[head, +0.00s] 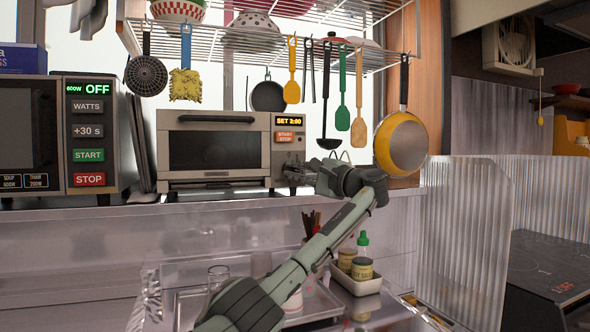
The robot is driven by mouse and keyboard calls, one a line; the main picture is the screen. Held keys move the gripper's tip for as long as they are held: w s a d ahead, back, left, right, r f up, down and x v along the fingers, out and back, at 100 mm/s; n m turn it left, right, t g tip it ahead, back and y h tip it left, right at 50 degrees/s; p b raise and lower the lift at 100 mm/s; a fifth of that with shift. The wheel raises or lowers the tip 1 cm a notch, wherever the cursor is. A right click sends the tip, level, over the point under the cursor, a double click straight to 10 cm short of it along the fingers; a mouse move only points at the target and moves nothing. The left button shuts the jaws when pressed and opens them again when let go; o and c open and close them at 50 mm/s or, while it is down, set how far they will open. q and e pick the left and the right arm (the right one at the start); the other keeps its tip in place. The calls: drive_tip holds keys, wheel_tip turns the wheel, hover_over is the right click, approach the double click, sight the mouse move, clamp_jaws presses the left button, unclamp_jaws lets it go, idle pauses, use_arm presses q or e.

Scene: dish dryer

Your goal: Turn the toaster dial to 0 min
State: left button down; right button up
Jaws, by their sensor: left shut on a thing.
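The toaster (222,183) is a silver-beige oven with a dark glass door, on the counter ledge at the centre left. Its lit display (288,121) reads SET and a time that looks like 2:00. An orange START/STOP button (285,137) is below it. My left gripper (296,173) is at the lower right of the toaster's front panel, where it is shut on the dial. My left arm reaches up from the bottom middle. My right gripper is not in view.
A microwave (88,130) stands left of the toaster. Utensils and a yellow pan (401,144) hang from the wire rack (330,50) above. A tray with bottles lies below my arm. A corrugated panel (465,225) and a cooktop (550,262) are at right.

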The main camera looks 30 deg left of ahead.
use_arm(q)
drive_tip(key=n+h+p, duration=0.1)
drive_tip(key=n, duration=0.1)
drive_tip(key=n+h+p, duration=0.1)
drive_tip(key=n, duration=0.2)
drive_tip(key=shift+g, duration=0.3)
drive_tip(key=n+h+p, duration=0.1)
drive_tip(key=n, duration=0.2)
drive_tip(key=shift+f+n+h, duration=0.1)
drive_tip(key=shift+n+h, duration=0.2)
drive_tip(key=shift+n, duration=0.1)
drive_tip(key=n+t+h, duration=0.1)
drive_tip(key=n, duration=0.1)
drive_tip(key=shift+n, duration=0.3)
drive_tip(key=n+t+h, duration=0.1)
drive_tip(key=n+h, duration=0.1)
drive_tip(key=n, duration=0.1)
drive_tip(key=shift+f, duration=0.1)
drive_tip(key=shift+n+t+h, duration=0.5)
drive_tip(key=shift+n, duration=0.4)
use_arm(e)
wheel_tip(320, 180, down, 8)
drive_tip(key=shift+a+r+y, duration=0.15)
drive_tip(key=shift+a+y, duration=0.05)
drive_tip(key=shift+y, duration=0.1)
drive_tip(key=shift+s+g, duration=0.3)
